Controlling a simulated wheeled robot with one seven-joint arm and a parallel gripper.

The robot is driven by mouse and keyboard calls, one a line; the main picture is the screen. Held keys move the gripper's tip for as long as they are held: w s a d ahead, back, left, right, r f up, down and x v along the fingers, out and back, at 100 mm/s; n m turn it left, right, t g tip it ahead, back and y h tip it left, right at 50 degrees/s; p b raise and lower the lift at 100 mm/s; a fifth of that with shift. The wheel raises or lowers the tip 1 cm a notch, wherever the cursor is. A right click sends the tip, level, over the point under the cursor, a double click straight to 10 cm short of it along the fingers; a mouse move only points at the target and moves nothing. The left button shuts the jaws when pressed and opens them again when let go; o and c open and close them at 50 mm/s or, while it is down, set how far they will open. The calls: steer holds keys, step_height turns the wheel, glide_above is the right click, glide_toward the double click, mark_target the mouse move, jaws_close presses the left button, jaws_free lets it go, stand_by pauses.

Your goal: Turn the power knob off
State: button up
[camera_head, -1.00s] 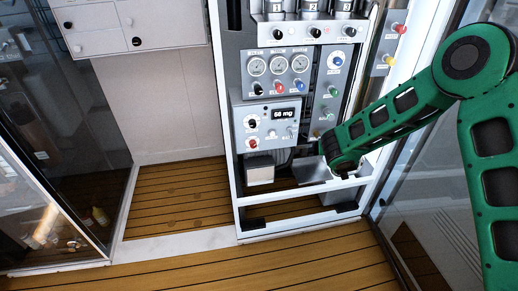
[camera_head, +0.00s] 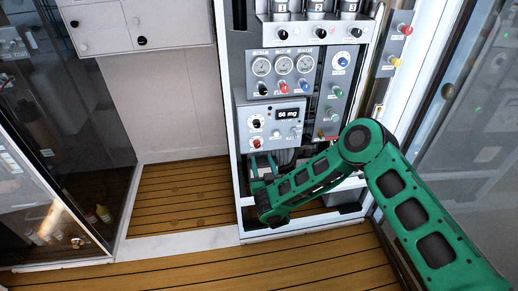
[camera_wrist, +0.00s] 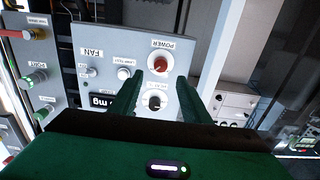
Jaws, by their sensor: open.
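The power knob is red on a white round dial under the label POWER; it shows in the wrist view (camera_wrist: 159,64) and at the lower left of the grey control box in the head view (camera_head: 257,143). My gripper (camera_wrist: 160,83) is open and empty, its two green fingers spread with the tips just short of the knob in the wrist picture. A black knob (camera_wrist: 154,101) shows between the fingers. In the head view my gripper (camera_head: 262,162) is just below the power knob. I cannot tell the exact gap to the panel.
The control box's display (camera_head: 289,114) reads "66 mg". Gauges (camera_head: 283,65) and coloured knobs are above. A white rack frame (camera_head: 235,180) borders the panel. Wooden floor (camera_head: 180,200) lies open at left.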

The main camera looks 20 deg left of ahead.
mark_target(257, 146)
steer(key=x, duration=0.9)
steer(key=shift+w+a+r, duration=0.1)
steer(key=shift+a, duration=0.1)
steer(key=c, duration=1)
